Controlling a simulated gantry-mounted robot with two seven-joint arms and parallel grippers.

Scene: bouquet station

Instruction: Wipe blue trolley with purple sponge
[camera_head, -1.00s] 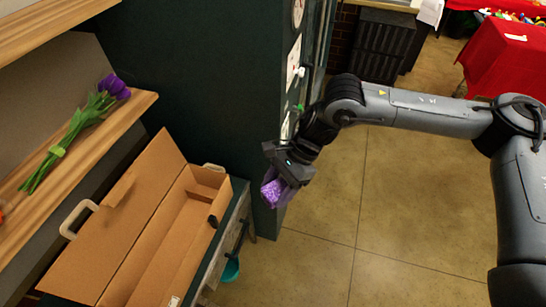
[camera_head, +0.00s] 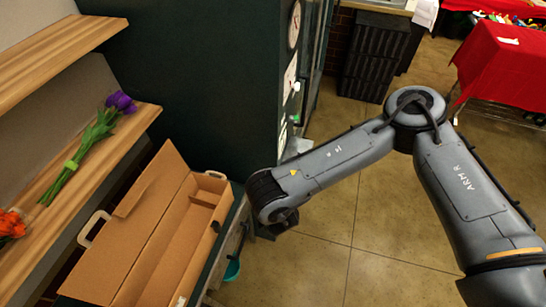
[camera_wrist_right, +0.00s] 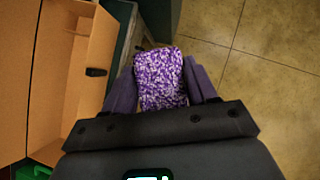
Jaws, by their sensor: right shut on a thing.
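My right gripper (camera_wrist_right: 160,70) is shut on a purple and white speckled sponge (camera_wrist_right: 160,88), which sits between its two fingers in the right wrist view. In the head view the gripper and sponge are hidden behind my right arm's forearm and wrist. A dark blue-green, trolley-like stand (camera_head: 240,213) shows under and beside the cardboard box in the head view; its edge also shows just beyond the sponge in the right wrist view (camera_wrist_right: 122,25). Whether the sponge touches it I cannot tell. My left gripper is not in view.
An open cardboard box (camera_head: 165,245) covers most of the stand's top. A wooden shelf (camera_head: 95,150) at left holds purple tulips (camera_head: 100,130) and orange flowers (camera_head: 12,225). A tall dark green cabinet (camera_head: 200,80) stands behind. Open floor (camera_head: 330,225) lies to the right.

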